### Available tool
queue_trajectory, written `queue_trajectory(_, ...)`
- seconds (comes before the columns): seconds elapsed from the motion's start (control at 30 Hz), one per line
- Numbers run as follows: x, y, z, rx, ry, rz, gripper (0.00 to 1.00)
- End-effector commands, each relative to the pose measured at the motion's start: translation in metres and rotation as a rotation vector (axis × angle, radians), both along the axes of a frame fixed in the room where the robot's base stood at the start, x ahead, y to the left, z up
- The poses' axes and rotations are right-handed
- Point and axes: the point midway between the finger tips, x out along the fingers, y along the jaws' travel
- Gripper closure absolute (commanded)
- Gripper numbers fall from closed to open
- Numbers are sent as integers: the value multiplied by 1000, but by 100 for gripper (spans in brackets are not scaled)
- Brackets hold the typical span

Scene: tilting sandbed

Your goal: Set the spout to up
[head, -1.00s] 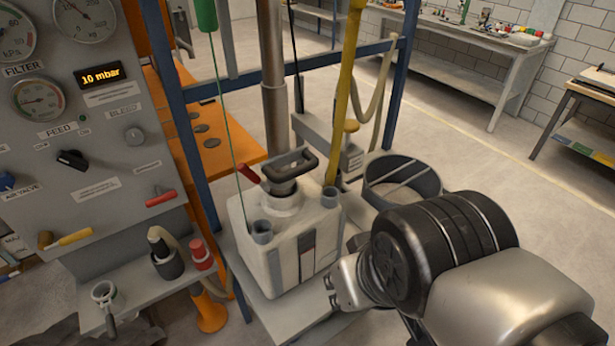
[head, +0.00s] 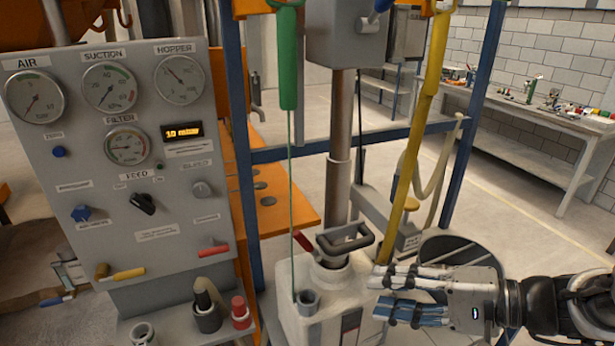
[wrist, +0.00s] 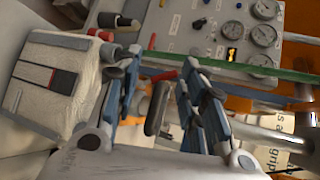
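I take the spout (head: 338,188) to be the steel telescoping tube hanging from a grey box above. Its lower end is at the neck of a white canister (head: 318,322). A black loop handle (head: 345,239) and a small red lever (head: 303,240) are at the neck. My gripper (head: 378,292) is open and empty, right of the canister and lower than the handle. In the wrist view, the black handle (wrist: 158,108) appears between the open fingers (wrist: 160,62), and the canister (wrist: 60,80) is at left. Contact with the handle does not show.
A gauge panel (head: 120,170) with knobs and levers stands at left. Blue frame posts (head: 240,130) flank the spout. A green cord (head: 291,200) hangs left of it, and a yellow pole (head: 418,140) stands right. A round dark bin (head: 455,250) is behind my gripper.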

Motion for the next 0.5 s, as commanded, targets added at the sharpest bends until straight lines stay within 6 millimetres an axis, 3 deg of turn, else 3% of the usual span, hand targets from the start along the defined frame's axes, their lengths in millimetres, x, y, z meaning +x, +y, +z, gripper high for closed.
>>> queue_trajectory(0.03,11,-28,-1,27,-40,-102,62)
queue_trajectory(0.1,22,-56,-2,40,-94,-205,62)
queue_trajectory(0.2,29,-81,-3,46,-139,-293,62)
queue_trajectory(0.33,36,-86,-5,46,-155,-321,62)
queue_trajectory(0.5,54,-67,-11,45,-153,-314,62)
